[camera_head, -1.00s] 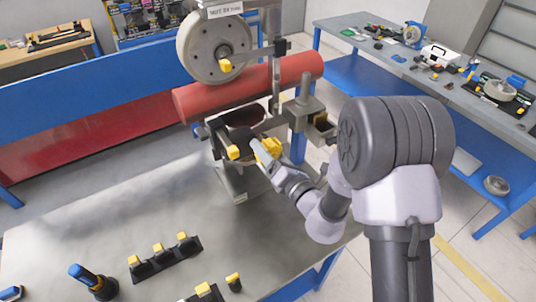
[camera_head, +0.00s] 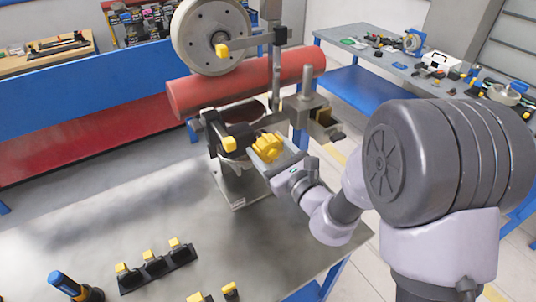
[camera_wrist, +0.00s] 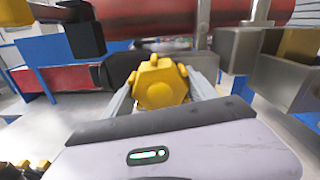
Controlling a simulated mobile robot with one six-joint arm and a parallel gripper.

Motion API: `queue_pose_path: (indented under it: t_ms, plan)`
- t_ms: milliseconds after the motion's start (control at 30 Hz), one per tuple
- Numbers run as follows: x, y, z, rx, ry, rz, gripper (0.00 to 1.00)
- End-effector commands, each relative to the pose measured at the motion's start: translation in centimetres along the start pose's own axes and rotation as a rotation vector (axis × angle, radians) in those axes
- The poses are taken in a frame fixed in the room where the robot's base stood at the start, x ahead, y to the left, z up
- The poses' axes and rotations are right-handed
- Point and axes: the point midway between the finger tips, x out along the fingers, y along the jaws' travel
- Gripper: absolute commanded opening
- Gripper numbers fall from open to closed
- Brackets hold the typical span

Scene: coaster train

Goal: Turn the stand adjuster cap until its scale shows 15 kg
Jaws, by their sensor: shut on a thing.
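The yellow lobed adjuster cap (camera_head: 267,147) sits at the front of the metal stand (camera_head: 233,185), which stands on the table. In the wrist view the cap (camera_wrist: 160,84) shows a hexagonal face with lobes around it. My gripper (camera_head: 272,155) is shut on the cap, with one finger on each side of it in the wrist view (camera_wrist: 160,90). I cannot make out a scale or its reading in either view.
A red roller (camera_head: 245,82) and a large grey wheel (camera_head: 212,37) are above the stand. A black-and-yellow knob (camera_head: 229,144) is close left of the cap. A black holder with yellow-topped pieces (camera_head: 157,268) lies on the front table. The table's middle left is clear.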

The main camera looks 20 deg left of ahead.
Motion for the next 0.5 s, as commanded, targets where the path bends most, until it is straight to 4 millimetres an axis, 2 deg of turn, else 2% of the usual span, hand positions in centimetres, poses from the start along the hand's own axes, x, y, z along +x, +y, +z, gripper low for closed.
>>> queue_pose_path:
  t_ms: [33,500]
  plan:
    - [-0.02,0.06,-0.44,-0.042,-0.001,-0.001,0.26]
    - [-0.02,0.04,-0.48,-0.489,-0.002,-0.001,0.26]
